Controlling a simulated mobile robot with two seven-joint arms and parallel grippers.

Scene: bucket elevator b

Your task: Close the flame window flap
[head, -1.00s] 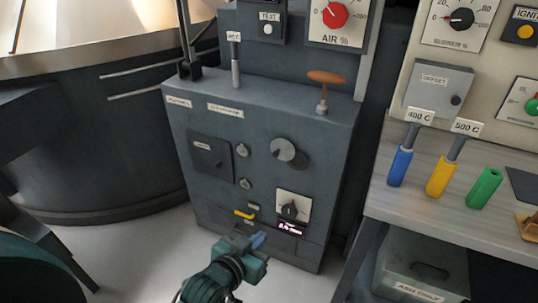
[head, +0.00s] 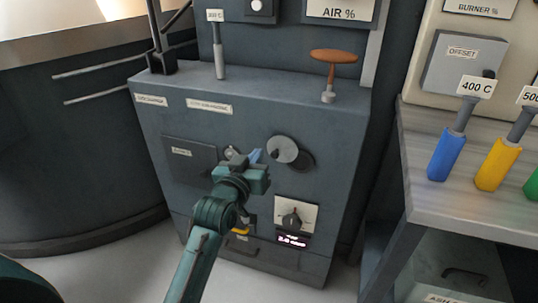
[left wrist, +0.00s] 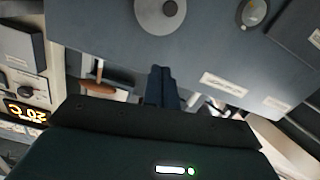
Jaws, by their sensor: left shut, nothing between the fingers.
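The burner cabinet front (head: 180,125) carries a round grey disc (head: 283,149) with a small hub, overlapping a darker round part behind it, to its lower right. This looks like the flame window and its flap; I cannot read a label for it. The disc also shows at the top of the left wrist view (left wrist: 150,20). My left gripper (head: 256,156) is shut and empty, its blue fingertips just left of the disc in the head view. I cannot tell whether they touch the cabinet. The fingers (left wrist: 162,88) show together in the left wrist view. My right gripper is not in view.
A dark square panel (head: 185,158) lies left of the disc. A dial (head: 292,219) and lit display (head: 291,240) are below. An orange-topped handle (head: 333,57) stands on the cabinet's top. A bench (head: 475,210) with coloured handles is at right.

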